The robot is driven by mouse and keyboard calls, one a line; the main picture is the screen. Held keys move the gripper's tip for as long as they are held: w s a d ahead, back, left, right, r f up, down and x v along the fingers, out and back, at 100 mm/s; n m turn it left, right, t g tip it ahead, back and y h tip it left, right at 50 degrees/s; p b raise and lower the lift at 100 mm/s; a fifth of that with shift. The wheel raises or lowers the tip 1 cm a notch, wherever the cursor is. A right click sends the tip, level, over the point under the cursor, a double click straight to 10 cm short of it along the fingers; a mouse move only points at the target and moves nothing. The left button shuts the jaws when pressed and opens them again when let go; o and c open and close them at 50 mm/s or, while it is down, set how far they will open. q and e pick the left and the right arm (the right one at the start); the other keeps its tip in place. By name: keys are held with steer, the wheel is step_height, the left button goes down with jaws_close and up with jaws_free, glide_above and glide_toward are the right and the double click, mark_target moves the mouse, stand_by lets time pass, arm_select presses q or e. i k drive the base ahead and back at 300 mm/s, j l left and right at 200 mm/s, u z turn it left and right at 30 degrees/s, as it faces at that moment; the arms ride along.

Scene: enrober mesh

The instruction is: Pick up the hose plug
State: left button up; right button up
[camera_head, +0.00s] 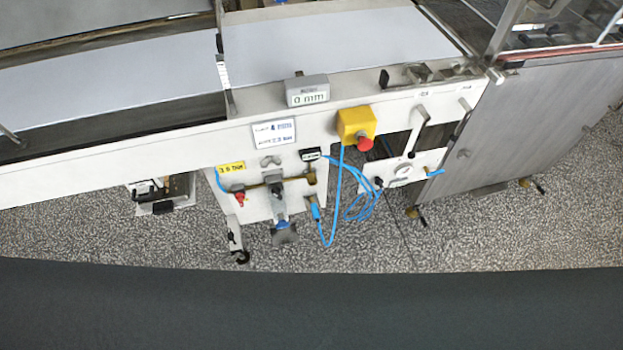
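A blue hose (331,232) hangs in a loop on the front of the machine. One end has a blue plug (315,210) that sits at a brass fitting low on the white panel (258,214). I cannot tell how firmly it is seated. More blue hose lies in coils (361,205) to the right, and a short blue piece (436,172) shows at the plate with the lever. I cannot tell for sure which end is the hose plug. Neither of my grippers is in view.
A yellow box with a red button (356,127) and a grey "0 mm" display (307,90) sit above. A white lever (415,130) stands right of the hose. A metal door (540,120) closes the right side.

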mark_target(314, 212)
steer(key=l+u, duration=0.15)
steer(key=u, duration=0.2)
steer(key=l+u, duration=0.15)
steer(key=u, duration=0.15)
steer(key=l+u, duration=0.4)
steer(key=l, duration=0.5)
steer(key=l+u, duration=0.1)
steer(key=l, duration=1.3)
steer(key=k, duration=0.05)
